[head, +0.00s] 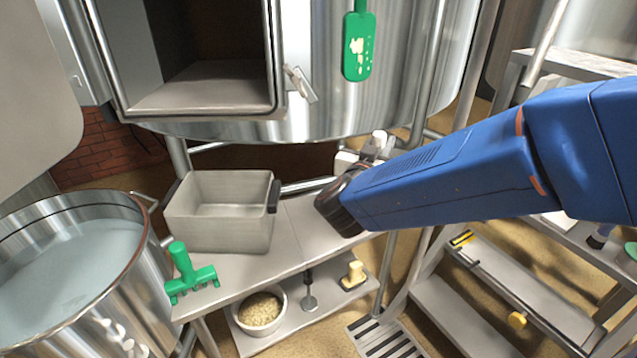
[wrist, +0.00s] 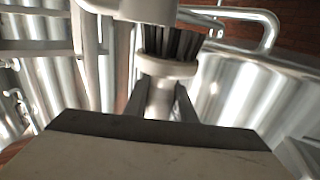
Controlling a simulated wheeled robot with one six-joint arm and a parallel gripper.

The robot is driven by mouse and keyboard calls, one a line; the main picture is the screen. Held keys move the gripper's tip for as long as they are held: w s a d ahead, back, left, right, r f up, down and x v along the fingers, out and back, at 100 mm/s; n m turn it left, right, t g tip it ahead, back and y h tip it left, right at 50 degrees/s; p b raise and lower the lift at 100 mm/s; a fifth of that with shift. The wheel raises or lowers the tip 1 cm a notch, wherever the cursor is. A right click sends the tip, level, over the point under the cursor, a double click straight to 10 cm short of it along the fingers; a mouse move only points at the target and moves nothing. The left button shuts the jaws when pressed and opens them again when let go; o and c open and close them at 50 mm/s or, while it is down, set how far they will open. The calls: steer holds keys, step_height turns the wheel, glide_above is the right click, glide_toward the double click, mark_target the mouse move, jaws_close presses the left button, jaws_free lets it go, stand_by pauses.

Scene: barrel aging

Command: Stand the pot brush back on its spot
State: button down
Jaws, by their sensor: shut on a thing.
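My gripper (wrist: 161,100) is shut on the pot brush (wrist: 168,68). In the wrist view the brush has a pale cream body between the two dark fingers. Its dark bristles (wrist: 174,42) point away from my wrist. In the head view, my gripper (head: 368,150) is at the end of the blue arm, above the right part of the steel bench (head: 305,225) in front of the big tank. There the brush is mostly hidden by my arm, with only small pale parts near the gripper. I cannot make out a marked spot for the brush.
Below are a white bowl (head: 260,312) and a yellow-handled brush (head: 354,274). A large pot (head: 135,285) stands left, steps (head: 480,300) right. A pale object crosses the top of the wrist view.

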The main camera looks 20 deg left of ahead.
steer(key=s+a+f+n+y, duration=0.1)
steer(key=s+a+f+y, duration=0.1)
steer(key=s+a+f, duration=0.2)
steer(key=s+a+f+n+y, duration=0.2)
steer(key=s+a+f+y, duration=0.1)
steer(key=a, duration=0.6)
steer(key=shift+s+f+n+y, duration=0.3)
steer(key=shift+s+f, duration=0.55)
steer(key=shift+s, duration=0.1)
steer(key=shift+d+f, duration=0.1)
steer(key=shift+f, duration=2.9)
steer(key=shift+f, duration=1)
steer(key=c, duration=1.4)
jaws_free()
steer(key=shift+s, duration=0.15)
steer(key=shift+v, duration=3.9)
